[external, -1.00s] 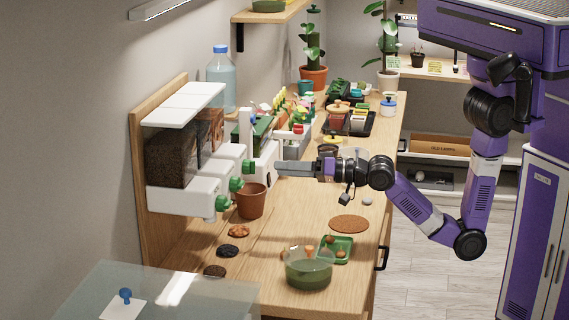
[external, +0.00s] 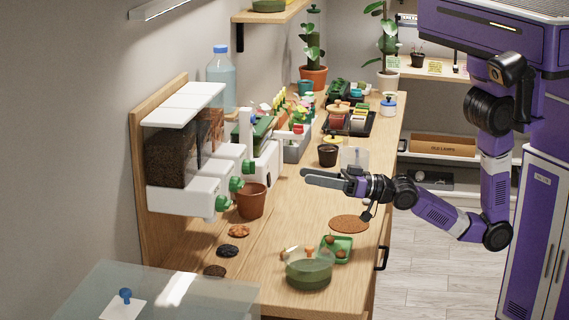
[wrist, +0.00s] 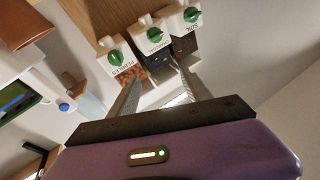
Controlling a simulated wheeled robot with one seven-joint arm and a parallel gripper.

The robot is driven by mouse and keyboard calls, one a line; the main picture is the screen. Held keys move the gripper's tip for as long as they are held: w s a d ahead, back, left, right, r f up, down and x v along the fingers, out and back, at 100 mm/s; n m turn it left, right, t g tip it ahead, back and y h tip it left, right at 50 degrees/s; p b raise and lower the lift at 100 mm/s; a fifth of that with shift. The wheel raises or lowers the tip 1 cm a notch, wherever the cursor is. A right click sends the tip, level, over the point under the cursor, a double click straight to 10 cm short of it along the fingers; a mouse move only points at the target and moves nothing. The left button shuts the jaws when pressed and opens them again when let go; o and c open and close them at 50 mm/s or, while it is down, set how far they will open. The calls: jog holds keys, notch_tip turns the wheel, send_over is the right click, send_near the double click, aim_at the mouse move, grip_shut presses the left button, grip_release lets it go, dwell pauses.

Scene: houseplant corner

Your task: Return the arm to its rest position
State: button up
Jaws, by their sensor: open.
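My gripper (external: 322,178) is above the wooden counter (external: 330,275), right of the dispensers and apart from them. Its jaws are open and nothing shows between them. In the wrist view my gripper (wrist: 158,88) has its two fingers spread, with the dispensers behind them. My purple arm reaches in from the right, with its elbow low beside the counter edge.
White dispensers with green knobs (external: 222,200) stand on the left; wrist-view labels include "pebbles" and "soil". A terracotta pot (external: 251,201) stands before them. A dark-filled pot (external: 328,155), a cork mat (external: 349,224), a green tray (external: 338,249) and a lidded bowl (external: 309,268) are nearby.

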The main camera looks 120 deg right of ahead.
jog(key=s+a+f+n+g+y, duration=0.1)
jog(key=s+a+f+n+y, duration=0.1)
jog(key=s+a+f, duration=0.3)
jog(key=s+a+f+n+g+y, duration=0.1)
jog(key=s+a+f+y, duration=0.3)
jog(key=s+a, duration=0.5)
jog(key=s+a+f+n+g+y, duration=0.1)
jog(key=s+a+f+n+y, duration=0.2)
jog(key=s+a+f, duration=0.4)
jog(key=s+n, duration=0.1)
jog(key=s, duration=0.4)
jog(key=shift+a+f+g, duration=0.3)
jog(key=shift+a+g, duration=0.1)
